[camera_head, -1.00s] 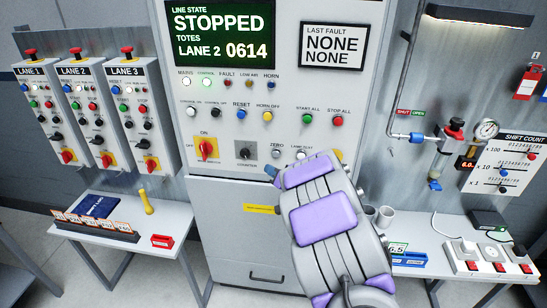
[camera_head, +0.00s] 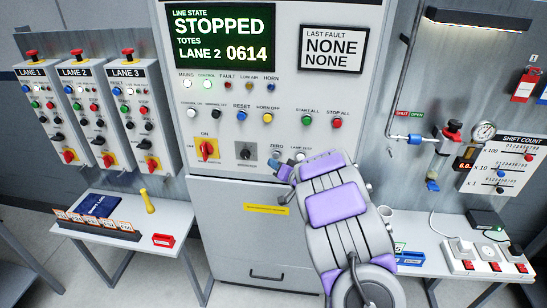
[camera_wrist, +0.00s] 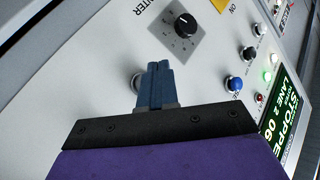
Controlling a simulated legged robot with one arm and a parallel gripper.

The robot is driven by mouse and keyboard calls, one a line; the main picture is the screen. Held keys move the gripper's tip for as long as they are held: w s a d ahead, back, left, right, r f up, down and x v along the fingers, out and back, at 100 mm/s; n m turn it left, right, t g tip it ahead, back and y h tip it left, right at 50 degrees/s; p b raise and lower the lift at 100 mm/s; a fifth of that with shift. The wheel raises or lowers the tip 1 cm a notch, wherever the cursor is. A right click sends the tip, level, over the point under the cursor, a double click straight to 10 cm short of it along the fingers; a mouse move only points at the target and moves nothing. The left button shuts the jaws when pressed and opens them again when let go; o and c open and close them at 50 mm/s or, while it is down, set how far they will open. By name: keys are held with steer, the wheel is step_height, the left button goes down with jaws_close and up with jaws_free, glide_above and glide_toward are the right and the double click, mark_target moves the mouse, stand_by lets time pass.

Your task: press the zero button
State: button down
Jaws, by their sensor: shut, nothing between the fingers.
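The zero button (camera_head: 277,155) is a small pale button under the ZERO label on the panel, right of the black counter knob (camera_head: 245,151). In the wrist view the closed fingers (camera_wrist: 158,68) point at the panel. A pale round button (camera_wrist: 137,83), apparently the zero button, is partly hidden beside them. I cannot tell whether they touch it. The display (camera_head: 222,37) reads STOPPED, LANE 2, 0614.
The lamp test button (camera_head: 300,157) is close by on the right, next to my arm. The reset button (camera_head: 242,116) and horn-off button (camera_head: 267,118) are above. A red-and-yellow switch (camera_head: 207,149) is on the left. Tables stand on both sides below.

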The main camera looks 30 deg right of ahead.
stand_by(0.8)
steer(key=shift+d, duration=0.15)
steer(key=shift+d, duration=0.1)
stand_by(0.5)
steer(key=shift+d, duration=0.1)
